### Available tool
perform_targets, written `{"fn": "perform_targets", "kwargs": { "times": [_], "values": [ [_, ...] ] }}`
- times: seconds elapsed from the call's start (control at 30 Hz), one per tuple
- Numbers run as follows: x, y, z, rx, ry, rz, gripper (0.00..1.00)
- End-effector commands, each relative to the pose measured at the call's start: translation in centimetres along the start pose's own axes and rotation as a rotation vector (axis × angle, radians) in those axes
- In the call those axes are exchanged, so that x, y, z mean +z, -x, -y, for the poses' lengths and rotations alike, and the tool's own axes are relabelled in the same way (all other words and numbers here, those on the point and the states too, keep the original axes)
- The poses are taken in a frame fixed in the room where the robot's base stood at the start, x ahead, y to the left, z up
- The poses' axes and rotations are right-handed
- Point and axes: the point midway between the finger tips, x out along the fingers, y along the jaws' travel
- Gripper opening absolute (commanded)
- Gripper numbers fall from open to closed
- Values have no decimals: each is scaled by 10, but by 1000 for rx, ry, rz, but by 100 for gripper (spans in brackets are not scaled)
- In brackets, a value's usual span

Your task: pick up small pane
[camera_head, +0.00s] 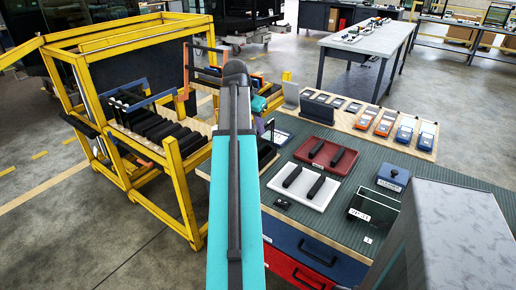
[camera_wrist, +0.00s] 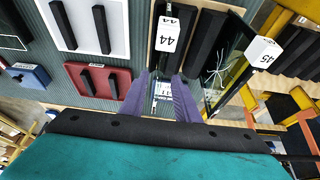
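In the wrist view, a dark see-through pane (camera_wrist: 221,60) with a white star-shaped crack stands right of my fingers, beside a white tag marked 45 (camera_wrist: 263,54). I cannot tell for certain that it is the small pane. My gripper (camera_wrist: 160,82) shows two purple fingers spread apart, with a clear gap between them. A small pale framed item (camera_wrist: 162,92) shows through this gap, and I see no contact with it.
A white tray (camera_head: 315,201) and a red tray (camera_head: 318,146) carry black bars on the green bench mat (camera_head: 440,178). A blue box (camera_head: 393,177) and a dark bin (camera_head: 372,208) lie to the right. A yellow trolley frame (camera_head: 176,185) with black rollers stands left.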

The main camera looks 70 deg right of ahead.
Motion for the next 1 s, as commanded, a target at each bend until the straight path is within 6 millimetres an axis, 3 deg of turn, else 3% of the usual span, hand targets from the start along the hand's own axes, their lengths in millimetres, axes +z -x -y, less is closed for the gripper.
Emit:
{"fn": "perform_targets", "kwargs": {
  "times": [0.27, 0.63, 1.0],
  "values": [
    [-1, -12, 0, 1, 0, 2, 29],
    [-2, -46, 0, 1, 1, 1, 29],
    [-2, -52, 0, 0, 1, 0, 29]
  ]
}}
